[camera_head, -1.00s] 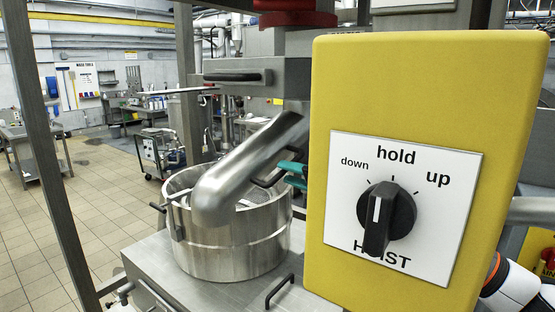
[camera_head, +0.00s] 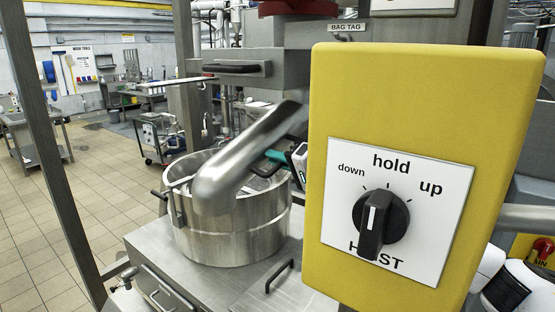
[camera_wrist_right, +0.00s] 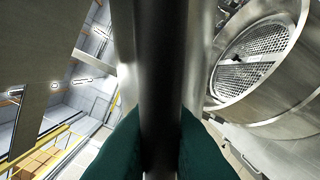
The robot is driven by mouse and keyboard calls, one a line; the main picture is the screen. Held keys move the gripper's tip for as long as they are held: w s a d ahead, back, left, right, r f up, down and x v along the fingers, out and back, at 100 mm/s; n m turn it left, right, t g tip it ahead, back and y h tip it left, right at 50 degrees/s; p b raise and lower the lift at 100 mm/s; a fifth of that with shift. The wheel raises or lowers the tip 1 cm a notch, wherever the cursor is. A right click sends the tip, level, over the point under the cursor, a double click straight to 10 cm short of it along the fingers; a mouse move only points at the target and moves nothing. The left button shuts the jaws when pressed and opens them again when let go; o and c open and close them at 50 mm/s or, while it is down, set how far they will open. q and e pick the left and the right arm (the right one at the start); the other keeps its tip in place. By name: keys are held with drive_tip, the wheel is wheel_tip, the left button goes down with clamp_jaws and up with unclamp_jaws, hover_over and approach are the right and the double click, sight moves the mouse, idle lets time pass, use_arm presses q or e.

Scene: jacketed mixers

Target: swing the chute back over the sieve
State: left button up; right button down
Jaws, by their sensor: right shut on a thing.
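The chute (camera_head: 245,155) is a bent steel tube sloping down to the left. In the head view its lower end hangs over the left part of the sieve's round steel drum (camera_head: 235,235). The sieve's perforated plate (camera_wrist_right: 255,60) shows at the upper right of the right wrist view. My right gripper (camera_head: 272,158) is beside the chute on its right, partly hidden behind the yellow box. In the right wrist view its green fingers (camera_wrist_right: 160,140) are shut on a dark bar handle (camera_wrist_right: 160,80), with steel close behind. My left gripper is not in view.
A yellow hoist box (camera_head: 415,110) with a black knob (camera_head: 378,222) fills the right foreground. A steel post (camera_head: 55,150) stands at the left. The drum sits on a steel cabinet (camera_head: 225,285). A trolley (camera_head: 160,135) and open tiled floor lie beyond.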

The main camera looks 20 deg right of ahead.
sight(261, 158)
drive_tip(key=shift+w+a+f+b, duration=0.1)
drive_tip(key=shift+a+f+b, duration=0.1)
drive_tip(key=shift+a+b, duration=0.25)
drive_tip(key=shift+w+a+m+t+h+b, duration=0.15)
drive_tip(key=shift+a+m+t+h+b, duration=0.15)
drive_tip(key=shift+h, duration=0.1)
drive_tip(key=shift+w+a+h+b, duration=0.15)
drive_tip(key=shift+w+h+b, duration=0.1)
drive_tip(key=shift+h+b, duration=0.1)
drive_tip(key=shift+w+a+m+t+h+b, duration=0.55)
drive_tip(key=shift+w+a+m+h, duration=0.2)
drive_tip(key=shift+m, duration=0.15)
drive_tip(key=shift+w+a+r+h, duration=0.1)
drive_tip(key=shift+w+h, duration=0.1)
drive_tip(key=shift+h, duration=0.1)
drive_tip(key=shift+w+m+t+h, duration=0.25)
drive_tip(key=shift+m+h, duration=0.05)
drive_tip(key=shift+m, duration=0.1)
